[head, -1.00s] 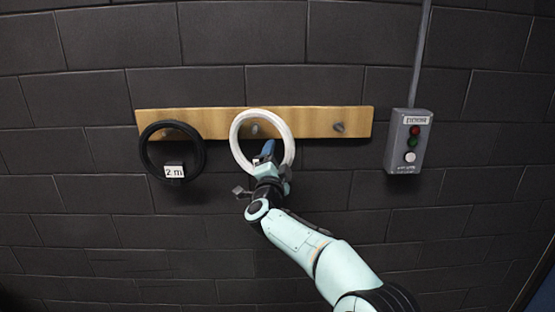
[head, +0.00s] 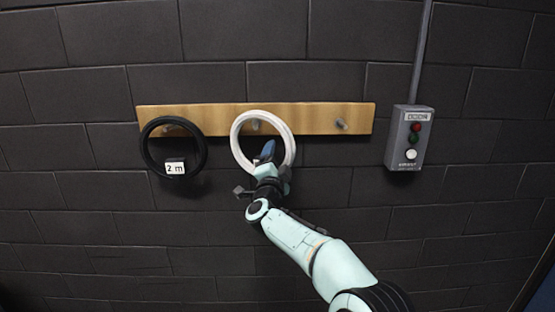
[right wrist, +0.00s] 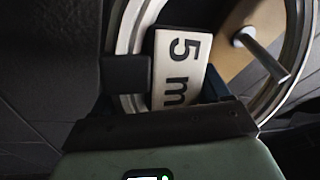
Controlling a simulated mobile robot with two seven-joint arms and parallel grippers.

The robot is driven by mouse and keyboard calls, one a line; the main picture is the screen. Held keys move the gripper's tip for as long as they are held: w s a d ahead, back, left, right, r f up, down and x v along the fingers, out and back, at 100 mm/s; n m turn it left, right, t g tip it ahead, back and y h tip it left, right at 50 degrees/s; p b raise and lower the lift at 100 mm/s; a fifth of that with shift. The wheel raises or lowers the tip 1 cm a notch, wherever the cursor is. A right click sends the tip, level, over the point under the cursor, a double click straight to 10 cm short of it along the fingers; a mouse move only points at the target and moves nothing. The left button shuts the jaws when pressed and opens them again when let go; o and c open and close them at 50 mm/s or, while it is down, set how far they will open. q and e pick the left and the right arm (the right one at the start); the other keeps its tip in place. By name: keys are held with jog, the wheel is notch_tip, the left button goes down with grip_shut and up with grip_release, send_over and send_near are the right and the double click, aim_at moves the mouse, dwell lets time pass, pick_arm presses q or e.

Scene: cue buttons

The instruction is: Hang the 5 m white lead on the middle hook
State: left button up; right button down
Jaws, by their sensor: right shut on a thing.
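The white lead (head: 237,137) is a coiled ring in front of the wooden hook board (head: 302,118). Its tag (right wrist: 180,66) reads "5 m" in the right wrist view. My right gripper (head: 266,160) is shut on the lead at its lower part, by the tag. The middle hook (head: 255,125) shows through the ring's opening, near its upper part; a hook peg (right wrist: 262,55) also shows inside the ring in the right wrist view. I cannot tell whether the ring rests on the hook. My left gripper is not in view.
A black lead (head: 147,152) tagged "2 m" hangs at the left hook. The right hook (head: 341,124) is bare. A grey button box (head: 408,138) with a conduit above it is on the wall to the right. The brick wall below is clear.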

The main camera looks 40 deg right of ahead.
jog(key=shift+w+d+f, duration=0.1)
jog(key=shift+d+f, duration=0.1)
jog(key=shift+f, duration=0.4)
grip_release()
jog(key=shift+w+d, duration=0.1)
jog(key=shift+w+d+f, duration=0.2)
jog(key=shift+w+f, duration=0.05)
jog(key=shift+w, duration=0.1)
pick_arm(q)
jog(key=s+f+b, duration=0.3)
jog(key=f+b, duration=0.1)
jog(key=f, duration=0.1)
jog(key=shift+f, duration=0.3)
pick_arm(e)
jog(key=v, duration=1.3)
jog(key=shift+s+r, duration=0.15)
jog(key=shift+s, duration=0.1)
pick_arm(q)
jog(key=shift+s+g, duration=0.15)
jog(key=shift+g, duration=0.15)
pick_arm(e)
jog(key=shift+a, duration=0.15)
